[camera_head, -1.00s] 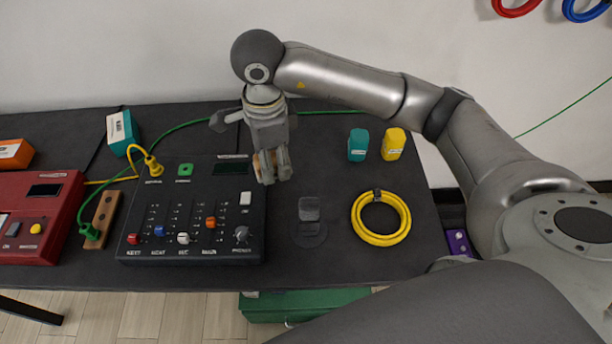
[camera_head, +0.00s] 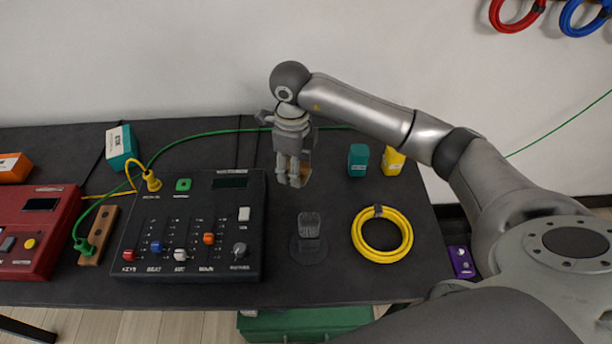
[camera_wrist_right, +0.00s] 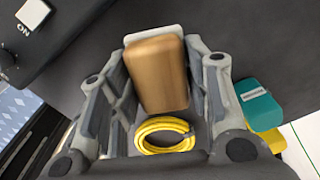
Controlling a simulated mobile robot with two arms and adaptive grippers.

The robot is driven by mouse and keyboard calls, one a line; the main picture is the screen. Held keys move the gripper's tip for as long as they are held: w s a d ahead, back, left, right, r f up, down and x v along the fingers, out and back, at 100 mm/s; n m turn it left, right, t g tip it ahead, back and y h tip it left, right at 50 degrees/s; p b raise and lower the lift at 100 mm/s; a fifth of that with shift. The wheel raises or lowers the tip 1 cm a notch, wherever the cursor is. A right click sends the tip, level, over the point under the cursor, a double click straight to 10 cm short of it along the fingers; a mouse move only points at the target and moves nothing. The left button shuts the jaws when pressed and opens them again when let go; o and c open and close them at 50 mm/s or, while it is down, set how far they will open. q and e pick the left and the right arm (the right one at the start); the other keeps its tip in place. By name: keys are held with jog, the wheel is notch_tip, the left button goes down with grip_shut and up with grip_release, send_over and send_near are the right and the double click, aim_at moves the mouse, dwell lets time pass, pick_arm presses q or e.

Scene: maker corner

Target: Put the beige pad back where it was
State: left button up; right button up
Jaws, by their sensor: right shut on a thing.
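The beige pad is held in my right gripper (camera_head: 293,180), which is shut on it. In the head view a tan edge of the pad (camera_head: 304,176) shows beside the fingers, the rest being hidden by them. In the right wrist view the beige pad (camera_wrist_right: 158,75) sits between the two fingers, with a pale layer at its far end. The gripper points down above the table, behind a small dark stand with a round base (camera_head: 308,250) and to the right of the black mixer (camera_head: 190,265). My left gripper is not in view.
A yellow cable coil (camera_head: 408,235) lies right of the stand. Teal (camera_head: 358,160) and yellow (camera_head: 393,161) blocks stand behind it. A red device (camera_head: 30,265) and a wooden strip (camera_head: 97,237) are at left. A green cable (camera_head: 215,134) runs along the back.

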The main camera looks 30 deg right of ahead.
aim_at(305, 171)
jog(key=d+f, duration=0.1)
jog(key=f, duration=0.1)
jog(key=w+d+f, duration=0.1)
jog(key=d+f, duration=0.1)
jog(key=shift+w+d+f, duration=0.1)
jog(key=shift+f, duration=0.15)
jog(key=f, duration=0.2)
jog(key=f+p, duration=0.1)
jog(key=shift+d+f, duration=0.2)
jog(key=shift+f, duration=0.15)
jog(key=shift+f, duration=0.1)
jog(key=o, duration=1)
